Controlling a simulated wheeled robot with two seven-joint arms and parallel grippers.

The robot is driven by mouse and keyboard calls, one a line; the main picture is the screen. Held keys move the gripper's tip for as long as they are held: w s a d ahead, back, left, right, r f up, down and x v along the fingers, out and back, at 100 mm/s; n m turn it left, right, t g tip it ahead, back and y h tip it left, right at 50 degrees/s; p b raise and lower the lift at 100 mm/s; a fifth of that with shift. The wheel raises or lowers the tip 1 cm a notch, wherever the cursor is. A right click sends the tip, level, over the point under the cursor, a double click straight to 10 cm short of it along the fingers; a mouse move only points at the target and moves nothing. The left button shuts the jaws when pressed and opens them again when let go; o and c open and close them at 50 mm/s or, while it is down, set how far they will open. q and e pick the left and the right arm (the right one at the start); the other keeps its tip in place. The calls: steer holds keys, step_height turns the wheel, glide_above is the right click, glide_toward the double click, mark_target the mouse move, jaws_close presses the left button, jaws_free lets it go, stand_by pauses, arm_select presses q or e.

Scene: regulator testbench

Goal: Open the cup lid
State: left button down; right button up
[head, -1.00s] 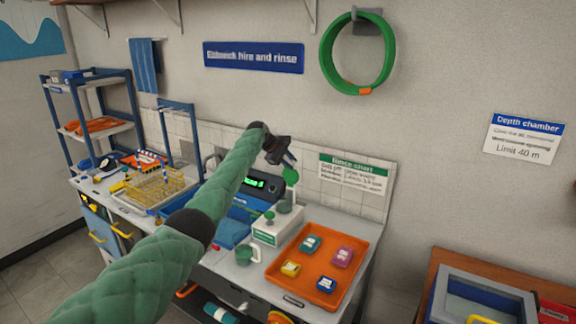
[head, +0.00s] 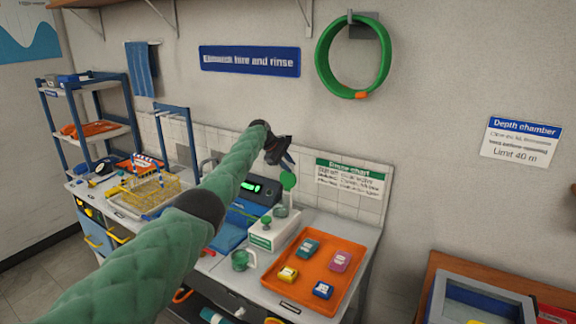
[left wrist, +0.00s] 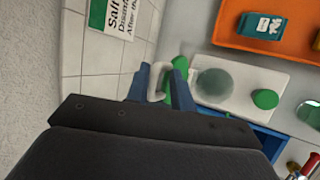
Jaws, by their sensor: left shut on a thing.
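The cup (head: 281,211) is a small grey-green vessel on a white box-shaped stand (head: 264,242). Its round green lid (head: 288,181) stands up on edge above the cup's back. In the left wrist view the cup's round mouth (left wrist: 214,82) shows uncovered, and the lid appears edge-on as a green sliver (left wrist: 181,66). My left gripper (head: 288,160) is above and behind the cup, close to the lid. In the wrist view its blue fingers are shut on the lid's pale looped handle (left wrist: 159,70). My right gripper is not in view.
An orange tray (head: 326,301) with several coloured blocks lies right of the stand. A green mug (head: 243,260) stands in front. A device with a green display (head: 251,188) is at the left. A tiled wall with a rinse chart (head: 349,178) rises close behind.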

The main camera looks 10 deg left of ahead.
arm_select(q)
steer(key=c, duration=1.5)
jaws_free()
steer(key=shift+d+f, duration=0.1)
steer(key=shift+f, duration=0.2)
steer(key=shift+w+f, duration=0.1)
steer(key=shift+w, duration=0.05)
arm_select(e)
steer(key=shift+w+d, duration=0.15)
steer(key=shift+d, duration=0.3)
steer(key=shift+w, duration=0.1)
